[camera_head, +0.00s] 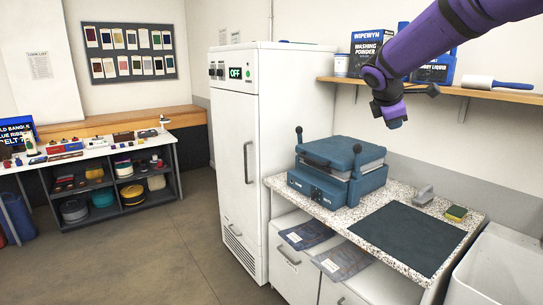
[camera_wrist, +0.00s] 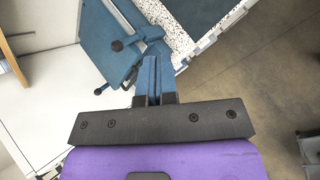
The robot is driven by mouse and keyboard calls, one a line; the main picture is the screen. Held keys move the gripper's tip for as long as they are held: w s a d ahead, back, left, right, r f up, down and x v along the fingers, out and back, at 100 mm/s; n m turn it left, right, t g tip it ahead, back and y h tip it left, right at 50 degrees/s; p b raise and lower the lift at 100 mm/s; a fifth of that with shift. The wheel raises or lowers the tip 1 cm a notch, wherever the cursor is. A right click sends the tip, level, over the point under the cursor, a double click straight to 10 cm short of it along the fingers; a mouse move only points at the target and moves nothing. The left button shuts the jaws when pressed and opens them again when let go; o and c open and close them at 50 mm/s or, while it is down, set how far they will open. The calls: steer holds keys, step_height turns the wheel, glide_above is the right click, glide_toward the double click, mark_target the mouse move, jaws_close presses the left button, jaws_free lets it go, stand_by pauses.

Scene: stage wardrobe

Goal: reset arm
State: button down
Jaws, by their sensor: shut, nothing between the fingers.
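My purple arm reaches in from the upper right in the head view, and my gripper (camera_head: 395,122) hangs in the air above the counter, right of the blue press. In the wrist view my gripper (camera_wrist: 153,62) shows its blue fingers closed together, with nothing visible between them. The blue press (camera_head: 338,170) stands shut on the speckled counter (camera_head: 410,195). The press also shows in the wrist view (camera_wrist: 105,35), below my gripper. My gripper appears apart from everything around it.
A wall shelf (camera_head: 500,92) with a washing powder box (camera_head: 370,50) and a roller (camera_head: 497,82) runs behind my arm. A tall white cabinet (camera_head: 240,150) reading OFF stands left of the counter. A dark mat (camera_head: 405,238) lies on the counter. The floor (camera_head: 150,255) at left is clear.

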steer(key=s+r+m+y, duration=0.15)
steer(key=s+m, duration=0.45)
steer(key=s, duration=0.9)
steer(key=s+m+y, duration=0.3)
steer(key=s+m, duration=0.2)
steer(key=s, duration=1)
steer(key=s+a+f+m+y, duration=0.1)
steer(key=s+a+f+m, duration=0.2)
steer(key=s, duration=0.7)
steer(key=shift+s+f+m, duration=0.3)
steer(key=shift+f+m, duration=0.6)
steer(key=shift+m, duration=0.1)
steer(key=shift+y, duration=0.25)
